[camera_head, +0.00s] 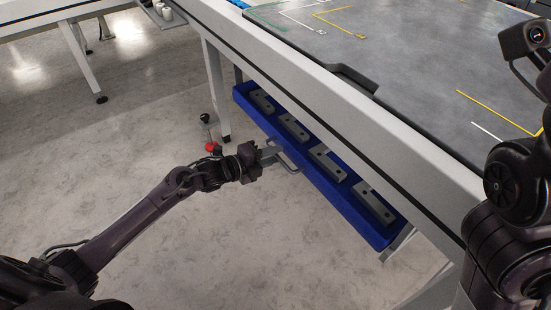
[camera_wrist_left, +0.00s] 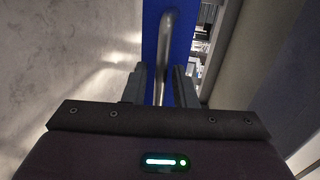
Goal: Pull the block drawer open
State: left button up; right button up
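The blue block drawer (camera_head: 330,186) hangs below the front edge of the table, and its open top shows in the head view with several grey blocks (camera_head: 293,126) in a row inside. A metal bar handle (camera_head: 287,163) is on its front face. My left gripper (camera_head: 271,152) is at this handle. In the left wrist view, the handle (camera_wrist_left: 161,75) runs between the two fingers of my left gripper (camera_wrist_left: 160,78), with a gap on each side, against the blue drawer front (camera_wrist_left: 152,40). The fingers look open around the handle. My right arm shows at the right edge; its gripper is out of view.
The grey table top (camera_head: 400,60) with yellow and white markings lies above the drawer. The floor (camera_head: 130,150) in front is clear.

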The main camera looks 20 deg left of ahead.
pick_arm(q)
jog(key=shift+w+d+f, duration=0.1)
jog(key=shift+w+d, duration=0.2)
jog(key=shift+w, duration=0.05)
jog(key=shift+c, duration=0.5)
grip_shut()
